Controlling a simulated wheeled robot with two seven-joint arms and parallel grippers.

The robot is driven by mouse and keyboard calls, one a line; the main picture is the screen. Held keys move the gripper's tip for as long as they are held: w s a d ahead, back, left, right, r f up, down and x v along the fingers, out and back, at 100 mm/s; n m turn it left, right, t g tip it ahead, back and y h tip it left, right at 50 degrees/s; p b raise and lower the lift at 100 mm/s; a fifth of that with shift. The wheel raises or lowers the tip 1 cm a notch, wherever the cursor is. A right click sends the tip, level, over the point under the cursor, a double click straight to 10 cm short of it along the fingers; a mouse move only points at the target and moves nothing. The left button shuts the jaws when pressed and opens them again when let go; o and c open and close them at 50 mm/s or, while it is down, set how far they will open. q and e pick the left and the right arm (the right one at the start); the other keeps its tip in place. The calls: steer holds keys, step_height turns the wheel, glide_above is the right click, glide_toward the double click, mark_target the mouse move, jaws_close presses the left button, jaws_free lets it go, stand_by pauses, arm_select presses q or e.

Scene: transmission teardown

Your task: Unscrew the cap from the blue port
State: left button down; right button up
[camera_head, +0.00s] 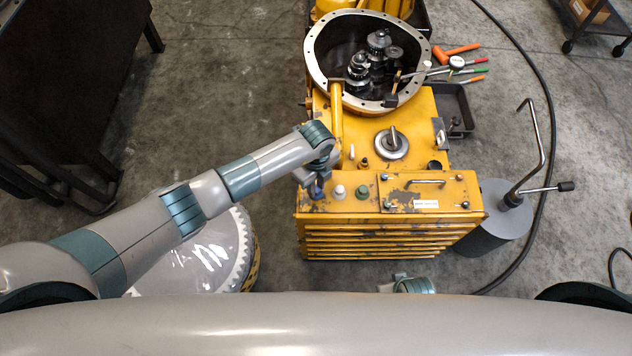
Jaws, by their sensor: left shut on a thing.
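The yellow gear housing (470,190) has a row of small ports along its front top. A blue port (316,191) sits at the left end of this row, partly hidden under my left gripper (314,184). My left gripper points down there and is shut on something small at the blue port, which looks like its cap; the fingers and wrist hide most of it. A white cap (339,191) and a green cap (362,191) stand just to the right. Part of my right arm shows at the bottom centre, but its gripper fingers are not visible.
An open round casing (319,72) with gears stands behind. A grey cylinder with a crank (495,218) stands right of the housing.

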stand_by(0.3)
arm_select(q)
steer(key=n+p, duration=0.2)
steer(key=n, duration=0.1)
steer(key=shift+r, duration=0.15)
steer(key=shift+n, duration=0.8)
steer(key=shift+f+n, duration=0.2)
steer(key=shift+n, duration=0.2)
steer(key=shift+p, duration=0.35)
steer(key=n+p, duration=0.1)
steer(key=n, duration=0.2)
steer(key=shift+r, duration=0.2)
steer(key=c, duration=1.7)
jaws_free()
steer(key=shift+f, duration=0.15)
steer(key=o, duration=0.7)
